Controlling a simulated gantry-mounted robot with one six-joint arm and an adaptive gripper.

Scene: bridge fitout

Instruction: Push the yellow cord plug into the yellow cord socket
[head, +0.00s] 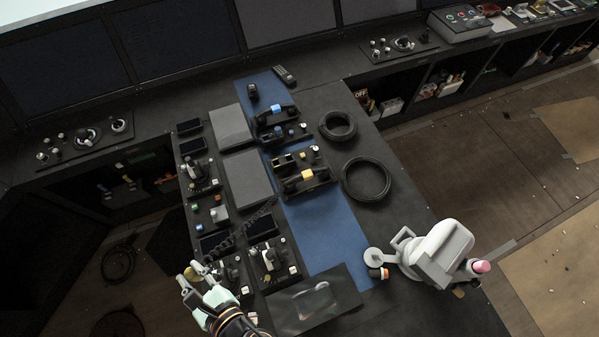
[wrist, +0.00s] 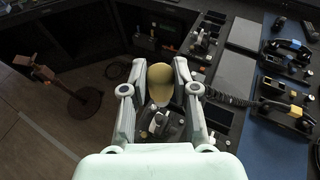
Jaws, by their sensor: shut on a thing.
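My gripper (head: 192,277) is at the lower left, beyond the left edge of the console. In the wrist view my gripper (wrist: 160,65) is shut on a tan-yellow piece, the yellow cord plug (wrist: 160,78), held between the fingers. In the head view only small yellowish bits of it show at the fingertips. A dark coiled cord (head: 255,215) runs from the handset area toward my gripper. It also shows in the wrist view (wrist: 228,99). A handset with a yellow block (head: 307,175) lies in its cradle. I cannot make out the yellow cord socket.
Panels with levers and knobs (head: 272,260) stand near my gripper. Grey flat pads (head: 248,177) and a blue mat strip (head: 328,230) cover the middle. Two black cable coils (head: 366,179) lie at the right. A white device (head: 440,250) stands at the right edge.

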